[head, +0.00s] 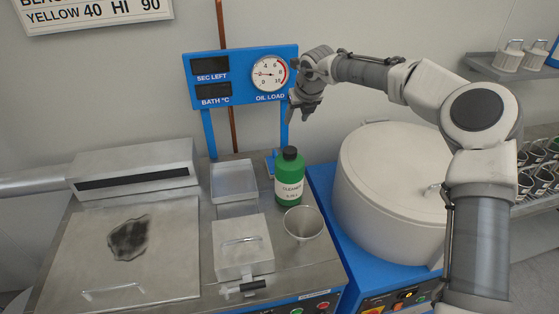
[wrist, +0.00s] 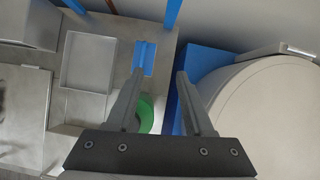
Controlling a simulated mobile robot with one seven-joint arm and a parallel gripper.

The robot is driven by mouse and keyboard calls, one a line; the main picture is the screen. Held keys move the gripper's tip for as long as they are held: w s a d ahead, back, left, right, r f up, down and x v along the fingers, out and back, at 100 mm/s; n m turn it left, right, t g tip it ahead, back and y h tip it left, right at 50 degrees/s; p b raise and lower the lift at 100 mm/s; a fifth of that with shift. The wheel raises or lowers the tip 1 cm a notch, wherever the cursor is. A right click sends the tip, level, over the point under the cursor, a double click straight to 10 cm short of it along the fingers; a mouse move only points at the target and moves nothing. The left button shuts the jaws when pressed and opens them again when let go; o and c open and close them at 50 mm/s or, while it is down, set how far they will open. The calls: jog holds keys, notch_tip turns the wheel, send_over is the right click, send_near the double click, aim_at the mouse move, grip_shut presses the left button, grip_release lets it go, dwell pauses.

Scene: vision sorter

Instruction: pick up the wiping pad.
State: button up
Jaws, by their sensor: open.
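A small blue block with a raised ridge, which looks like the wiping pad (wrist: 145,57), lies on the steel bench top. In the head view the pad (head: 271,160) is mostly hidden behind the green cleaner bottle (head: 289,182). My gripper (head: 303,112) is open and empty, pointing down, above and behind the bottle. In the wrist view my gripper's fingers (wrist: 160,76) are spread wide; the pad shows beyond the left fingertip, below and apart from it. The green bottle (wrist: 146,112) shows partly behind the left finger.
A gauge board (head: 240,76) on blue posts stands behind the pad. A metal funnel (head: 303,223) stands in front of the bottle. A shallow tray (head: 234,181) is left of it, and a large round lidded drum (head: 392,165) is right. A dark stain (head: 128,238) marks the left plate.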

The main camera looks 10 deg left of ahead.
jog(key=shift+w+a+f+m+g+y+p, duration=0.2)
jog(key=shift+w+a+f+g+p, duration=0.6)
jog(key=shift+f, duration=2.15)
jog(key=shift+w+a+f+m+t+y, duration=0.25)
jog(key=shift+a+f, duration=1.1)
jog(key=shift+f, duration=1.55)
jog(key=shift+w+a+f+m+g+h+p, duration=0.2)
jog(key=shift+w+a+f+g+p, duration=0.65)
jog(key=shift+f, duration=2.1)
jog(key=shift+s+a+t+b, duration=0.25)
jog(key=shift+t+b, duration=0.15)
jog(key=shift+b, duration=0.05)
grip_shut()
